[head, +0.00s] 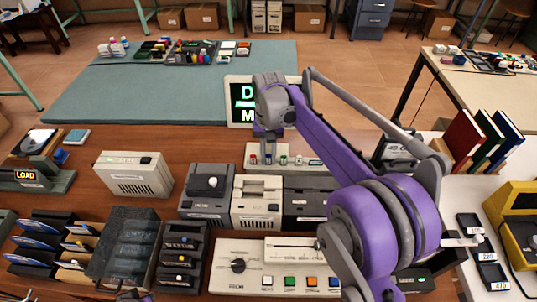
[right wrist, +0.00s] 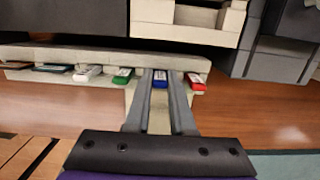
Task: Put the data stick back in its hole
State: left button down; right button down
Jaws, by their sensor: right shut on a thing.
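My right gripper (right wrist: 160,84) reaches down at the back of the desk, at a cream rack (head: 310,164) with a row of small coloured sticks. In the right wrist view its two fingers are shut on a blue data stick (right wrist: 160,74). The blue stick's end is level with the rack (right wrist: 50,53). A green stick (right wrist: 123,75) and a red stick (right wrist: 197,82) sit on either side of it. How deep the blue stick sits, and its hole, are hidden by the fingers.
Grey and cream device boxes (head: 257,198) stand just in front of the rack. A lit sign (head: 240,105) stands behind. A cream box (head: 133,175) is left, with bare wood between. A control panel (head: 225,277) lies at the front. Upright books (head: 465,135) are right.

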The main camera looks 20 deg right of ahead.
jog(key=c, duration=0.7)
grip_release()
jog(key=shift+r+p, duration=2.35)
jog(key=shift+r, duration=1.75)
pick_arm(q)
jog(key=r, duration=0.2)
jog(key=w+r, duration=0.1)
jog(key=r, duration=0.2)
jog(key=shift+w+r, duration=0.35)
jog(key=shift+w, duration=0.05)
pick_arm(e)
jog(key=shift+f, duration=0.1)
pick_arm(q)
jog(key=shift+s, duration=0.1)
